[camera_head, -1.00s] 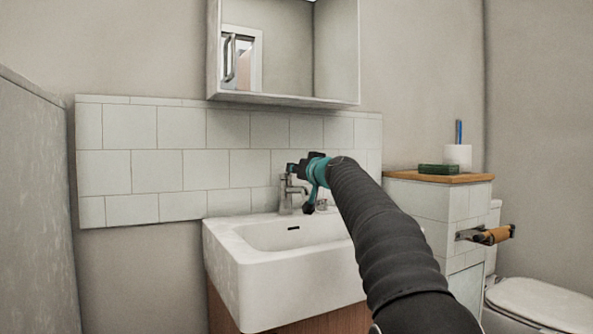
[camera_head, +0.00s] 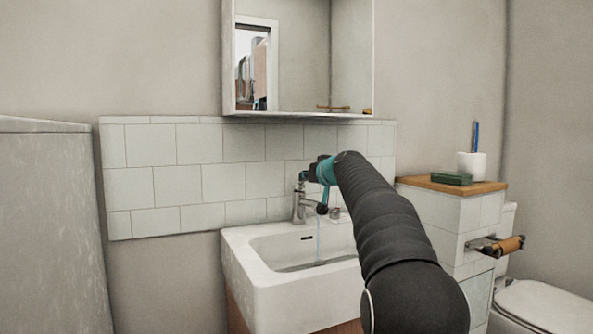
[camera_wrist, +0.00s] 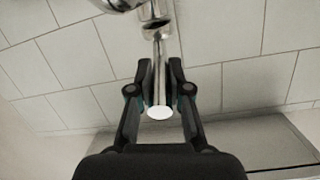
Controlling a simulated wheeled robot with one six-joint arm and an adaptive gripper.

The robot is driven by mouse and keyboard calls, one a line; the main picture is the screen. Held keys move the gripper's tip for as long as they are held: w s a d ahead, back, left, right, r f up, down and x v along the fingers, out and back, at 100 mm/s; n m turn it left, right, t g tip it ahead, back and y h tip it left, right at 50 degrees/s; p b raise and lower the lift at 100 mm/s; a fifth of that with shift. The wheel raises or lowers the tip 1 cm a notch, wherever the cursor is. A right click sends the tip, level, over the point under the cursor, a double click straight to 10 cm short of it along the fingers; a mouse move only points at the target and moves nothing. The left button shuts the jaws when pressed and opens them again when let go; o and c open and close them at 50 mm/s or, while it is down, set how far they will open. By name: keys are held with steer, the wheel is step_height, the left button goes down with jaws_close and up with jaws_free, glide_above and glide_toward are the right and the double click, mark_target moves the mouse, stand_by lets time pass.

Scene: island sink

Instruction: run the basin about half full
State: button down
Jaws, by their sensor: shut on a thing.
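The white basin (camera_head: 262,283) is in the head view, with a chrome tap (camera_head: 299,206) at its back edge. A thin bluish stream of water (camera_head: 318,240) falls from the tap into the basin. A grey patch of water (camera_head: 300,267) shows low in the basin; its depth is hard to tell. My gripper (camera_head: 311,174) is at the top of the tap. In the wrist view, my gripper (camera_wrist: 160,85) is shut on the chrome tap lever (camera_wrist: 160,75), whose pale round end shows between the fingers. My arm hides the basin's right part.
A tiled ledge with a wooden top (camera_head: 425,186) stands to the right, holding a green box (camera_head: 451,178) and a white cup (camera_head: 472,166). A toilet (camera_head: 545,305) is at far right. A mirror cabinet (camera_head: 300,55) hangs above. A grey partition (camera_head: 50,225) stands at left.

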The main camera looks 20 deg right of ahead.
steer(key=c, duration=1.1)
jaws_free()
steer(key=v, duration=1.2)
steer(key=shift+f, duration=0.1)
